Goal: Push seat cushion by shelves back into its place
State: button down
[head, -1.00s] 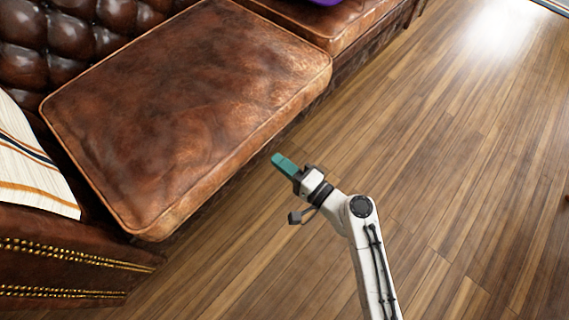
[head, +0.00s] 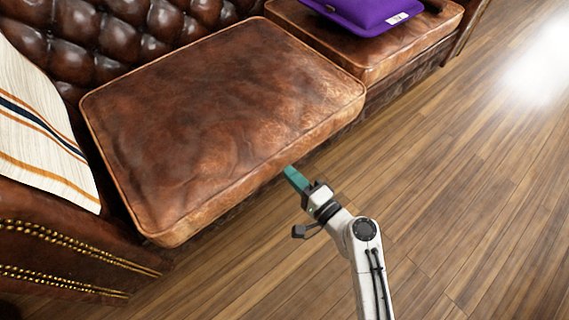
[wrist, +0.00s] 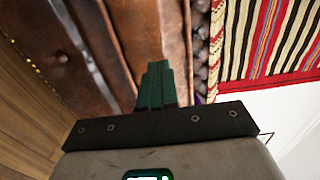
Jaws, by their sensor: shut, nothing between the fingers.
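The brown leather seat cushion (head: 220,120) lies on the left part of the tufted sofa. It is skewed, and its front edge juts out past the neighbouring cushion (head: 385,50). My gripper (head: 291,177) is shut and empty, with its green fingertips at the cushion's front edge, right of its middle. I cannot tell whether they touch it. In the wrist view, the shut green fingers (wrist: 157,85) point toward brown leather (wrist: 145,30). No shelves show in these views.
A purple pillow (head: 365,12) sits on the neighbouring cushion. The wooden floor (head: 460,190) at right is clear. The wrist view also shows a red striped textile (wrist: 275,45).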

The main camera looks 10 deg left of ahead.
jog(key=shift+w+a, duration=0.35)
jog(key=shift+a, duration=0.1)
jog(key=shift+w+a, duration=0.25)
jog(key=shift+s+d, duration=0.15)
jog(key=shift+v, duration=1.55)
jog(key=v, duration=1.4)
jog(key=shift+f, duration=0.1)
